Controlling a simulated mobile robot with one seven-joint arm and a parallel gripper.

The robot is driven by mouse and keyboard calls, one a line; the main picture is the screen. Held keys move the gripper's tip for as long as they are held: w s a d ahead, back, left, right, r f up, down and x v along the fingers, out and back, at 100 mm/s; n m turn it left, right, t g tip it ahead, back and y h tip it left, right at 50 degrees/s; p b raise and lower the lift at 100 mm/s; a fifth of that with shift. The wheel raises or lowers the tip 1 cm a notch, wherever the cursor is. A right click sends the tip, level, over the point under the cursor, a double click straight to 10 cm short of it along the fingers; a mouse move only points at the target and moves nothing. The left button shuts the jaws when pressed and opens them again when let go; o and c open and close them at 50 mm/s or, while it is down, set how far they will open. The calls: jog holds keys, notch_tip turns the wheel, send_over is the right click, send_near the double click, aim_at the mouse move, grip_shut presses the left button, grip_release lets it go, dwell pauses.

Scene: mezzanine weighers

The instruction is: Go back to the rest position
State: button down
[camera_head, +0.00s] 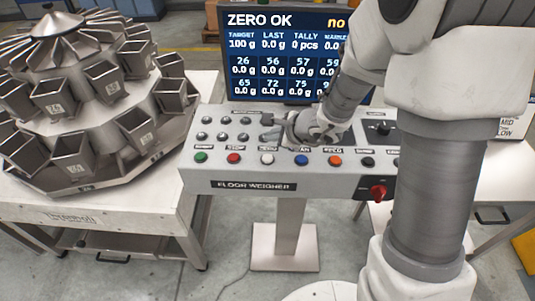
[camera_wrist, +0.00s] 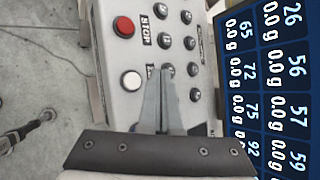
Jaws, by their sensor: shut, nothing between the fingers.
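My gripper (camera_head: 272,128) is over the top of the grey control panel (camera_head: 228,181) labelled FLOOR WEIGHER, near its middle. In the wrist view my gripper (camera_wrist: 161,72) has its two fingers together with nothing between them. The fingertips are close to the small black knobs; I cannot tell whether they touch. The white button (camera_head: 267,159) is just in front of the gripper, and it also shows left of the fingers in the wrist view (camera_wrist: 131,81). The red STOP button (camera_head: 234,158) is to its left. My arm hides part of the panel's right side.
A screen (camera_head: 285,50) behind the panel reads ZERO OK. A multi-bucket weigher (camera_head: 85,100) stands on a steel table (camera_head: 120,222) at the left. A red rotary switch (camera_head: 378,192) is on the panel's front right. Open floor shows in front of the panel's pedestal (camera_head: 287,240).

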dwell(0.7)
jog(key=s+r+n+g+y, duration=0.1)
jog(key=s+r+n+g, duration=0.1)
jog(key=s+r+n, duration=1.1)
jog(key=s+d+r+n+h, duration=0.2)
jog(key=s+d+n+h, duration=0.1)
jog(key=s+d, duration=0.2)
jog(key=s+d+r+n+h, duration=0.3)
jog(key=s+d, duration=0.3)
jog(key=d, duration=0.2)
jog(key=shift+s+d+t+h, duration=0.15)
jog(key=shift+t+h, duration=0.15)
jog(key=shift+h, duration=0.2)
